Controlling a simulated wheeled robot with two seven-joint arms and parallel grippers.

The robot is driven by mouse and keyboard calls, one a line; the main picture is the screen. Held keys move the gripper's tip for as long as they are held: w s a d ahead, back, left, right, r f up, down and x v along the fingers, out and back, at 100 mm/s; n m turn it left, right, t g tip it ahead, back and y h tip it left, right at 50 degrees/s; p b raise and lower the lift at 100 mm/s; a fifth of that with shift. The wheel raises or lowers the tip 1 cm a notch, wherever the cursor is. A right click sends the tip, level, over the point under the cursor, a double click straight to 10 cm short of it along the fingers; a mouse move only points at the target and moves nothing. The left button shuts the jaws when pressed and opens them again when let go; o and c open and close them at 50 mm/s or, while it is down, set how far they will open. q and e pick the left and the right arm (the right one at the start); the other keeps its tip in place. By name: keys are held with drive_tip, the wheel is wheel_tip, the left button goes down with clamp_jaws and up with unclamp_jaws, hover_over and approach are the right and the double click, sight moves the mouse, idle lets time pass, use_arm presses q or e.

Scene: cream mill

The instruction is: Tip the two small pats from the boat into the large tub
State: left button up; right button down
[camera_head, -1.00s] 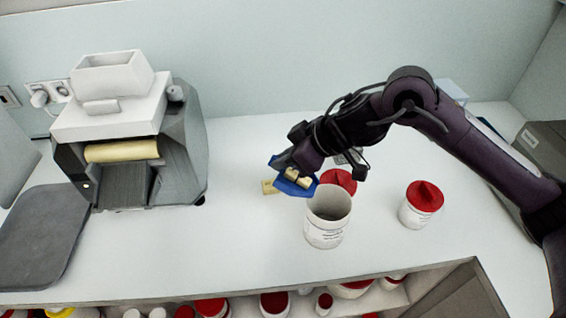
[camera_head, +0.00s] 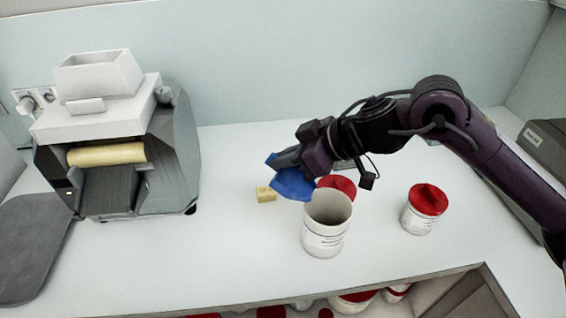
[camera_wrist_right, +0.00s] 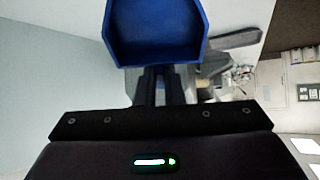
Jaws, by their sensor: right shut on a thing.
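My right gripper (camera_head: 288,160) is shut on the blue boat (camera_head: 292,187) and holds it tipped beside and above the left rim of the large open white tub (camera_head: 324,240). In the right wrist view the boat (camera_wrist_right: 155,35) shows its blue inside, with no pats visible in the part that shows. No pats show in the head view of the boat either. The tub's visible inner wall is bare; its bottom is hidden. My left gripper is out of view.
A red lid (camera_head: 340,185) lies behind the tub. A smaller white tub with a red lid (camera_head: 427,198) stands to the right. A grey and white machine with a yellow roller (camera_head: 107,154) stands at the left. The counter front between is clear.

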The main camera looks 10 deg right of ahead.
drive_tip(key=shift+s+d+r+t+y+b, duration=0.2)
drive_tip(key=shift+s+d+t+y+b, duration=0.3)
drive_tip(key=shift+b, duration=1.1)
drive_tip(key=shift+s+d+r+t+y+b, duration=0.15)
drive_tip(key=shift+d+y+b, duration=0.55)
drive_tip(key=shift+b, duration=0.85)
drive_tip(key=shift+s+d+r+t+y+b, duration=0.1)
drive_tip(key=shift+d+t+y+b, duration=0.2)
drive_tip(key=shift+b, duration=0.55)
drive_tip(key=shift+s+r+t+y+b, duration=0.1)
drive_tip(key=shift+y+b, duration=0.3)
drive_tip(key=shift+b, duration=0.4)
drive_tip(key=shift+s+d+r+y+b, duration=0.1)
drive_tip(key=shift+d+y+b, duration=0.25)
drive_tip(key=shift+b, duration=0.65)
drive_tip(key=shift+r, duration=0.1)
drive_tip(key=shift+r+t, duration=0.1)
drive_tip(key=shift+t, duration=0.15)
